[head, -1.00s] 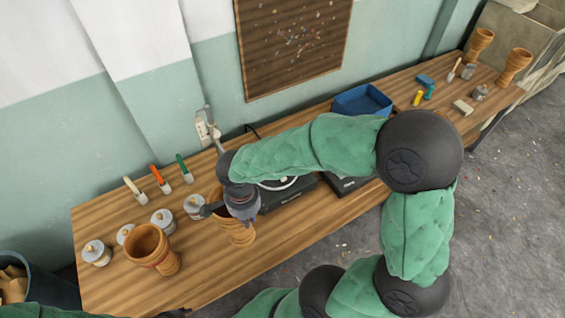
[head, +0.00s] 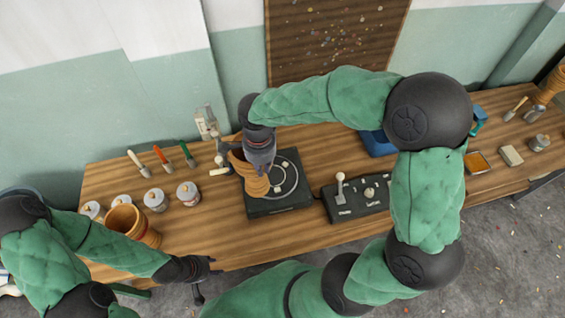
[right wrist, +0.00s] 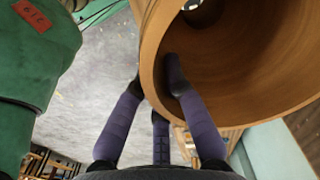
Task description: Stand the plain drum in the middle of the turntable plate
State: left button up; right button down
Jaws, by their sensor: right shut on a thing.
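My right gripper (head: 252,163) is shut on the rim of a plain wooden goblet drum (head: 256,185). In the right wrist view, fingers lie inside and outside the wall of this drum (right wrist: 235,75). The drum hangs mouth up, slightly tilted, over the left part of the black turntable (head: 278,208). Its narrow foot overlaps the round plate (head: 288,184) with its pale ring; I cannot tell whether they touch. The drum and gripper hide the plate's left side. My left gripper (head: 206,272) is open and empty at the table's front edge.
Another wooden drum (head: 127,221) stands at the table's left, with several lidded tins (head: 155,200) behind it and brushes (head: 162,157) further back. A control box (head: 357,203) with a lever stands right of the turntable. My right arm covers part of a blue tray (head: 376,143).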

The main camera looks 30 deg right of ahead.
jog(key=w+d+f, duration=0.7)
jog(key=d+f, duration=0.3)
jog(key=f, duration=0.2)
jog(key=shift+w+f+b, duration=0.15)
jog(key=shift+w+b, duration=0.15)
jog(key=shift+w, duration=0.1)
jog(key=shift+f, duration=0.15)
jog(key=c, duration=1.3)
grip_release()
jog(key=shift+a, duration=0.1)
notch_tip(320, 180, up, 12)
jog(key=p, duration=0.1)
